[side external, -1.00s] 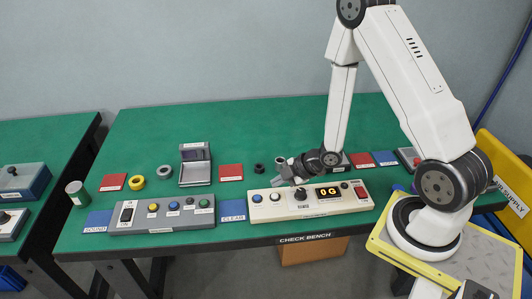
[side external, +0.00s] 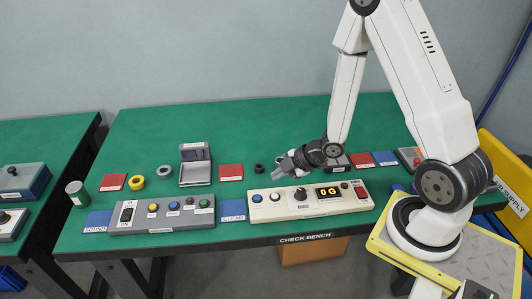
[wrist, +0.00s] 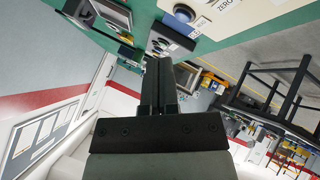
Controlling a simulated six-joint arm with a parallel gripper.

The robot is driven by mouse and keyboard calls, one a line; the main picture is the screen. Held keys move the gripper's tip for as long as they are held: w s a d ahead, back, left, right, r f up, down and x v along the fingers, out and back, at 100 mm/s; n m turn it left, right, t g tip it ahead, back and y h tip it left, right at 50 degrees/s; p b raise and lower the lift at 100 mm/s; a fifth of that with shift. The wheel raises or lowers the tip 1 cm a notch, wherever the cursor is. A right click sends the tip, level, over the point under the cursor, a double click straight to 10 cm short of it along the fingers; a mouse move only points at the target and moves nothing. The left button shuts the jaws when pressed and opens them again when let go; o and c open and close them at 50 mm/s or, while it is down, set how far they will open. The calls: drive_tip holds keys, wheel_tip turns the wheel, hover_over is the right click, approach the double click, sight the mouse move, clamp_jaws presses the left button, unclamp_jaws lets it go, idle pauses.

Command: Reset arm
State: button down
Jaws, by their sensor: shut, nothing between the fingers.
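My gripper (side external: 278,173) is above the bench, behind the cream panel, with its fingers pointing left. It is shut and empty. In the wrist view its fingers (wrist: 159,85) lie together. The cream panel (side external: 285,212) has a blue button, a black knob and a display reading "0G". The green bench (side external: 230,120) carries the label CHECK BENCH at its front edge.
A grey button panel (side external: 165,218) is at front left. A grey open-lidded box (side external: 195,172), a yellow ring (side external: 136,182), a grey ring (side external: 165,172) and a black ring (side external: 259,168) stand behind. Red and blue mats lie around. The back of the bench is clear.

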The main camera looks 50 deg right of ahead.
drive_tip(key=s+a+r+m+g+h, duration=0.4)
drive_tip(key=s+r+m, duration=0.4)
drive_tip(key=r+m, duration=0.3)
drive_tip(key=m+g, duration=0.1)
drive_tip(key=m, duration=0.2)
drive_tip(key=shift+a+g, duration=0.2)
drive_tip(key=shift+g, duration=0.1)
